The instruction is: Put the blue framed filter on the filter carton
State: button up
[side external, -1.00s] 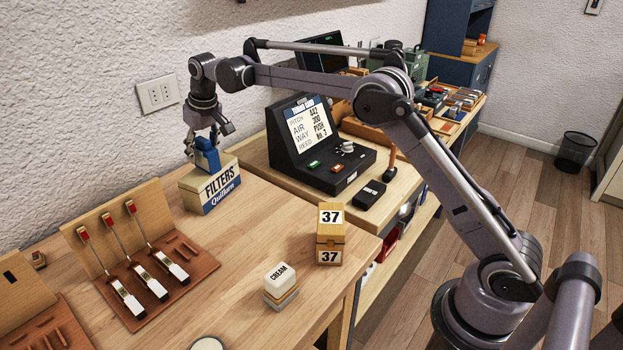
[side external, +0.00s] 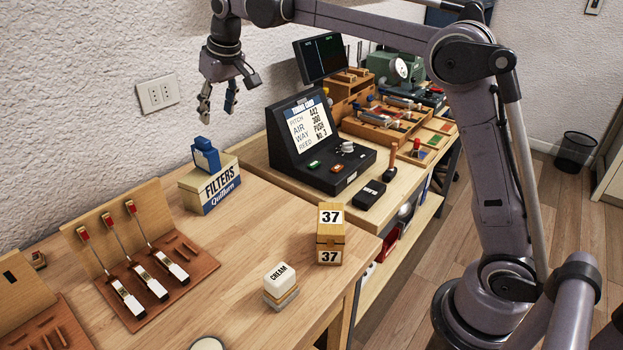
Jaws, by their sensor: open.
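The blue framed filter (side external: 206,156) rests on top of the filter carton (side external: 212,187), toward its back left part. The carton is cream and blue, marked "FILTERS", and stands on the wooden table near the wall. My gripper (side external: 216,116) is open and empty, above the filter and clear of it. It points downward.
A wooden rack with several red-tipped levers (side external: 145,277) stands at the left. A box marked 37 (side external: 330,233) and a cream block (side external: 280,283) sit near the table's right edge. A black console (side external: 315,150) stands on the bench behind. The middle of the table is clear.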

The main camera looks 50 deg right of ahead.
jog(key=s+d+f+t, duration=0.1)
jog(key=s+f, duration=0.3)
jog(key=s, duration=0.6)
jog(key=s+d+f+t, duration=0.1)
jog(key=s+f, duration=0.3)
jog(key=s, duration=0.6)
jog(key=s+d+f+t, duration=0.1)
jog(key=s+f, duration=0.3)
jog(key=s, duration=0.7)
jog(key=shift+f, duration=0.2)
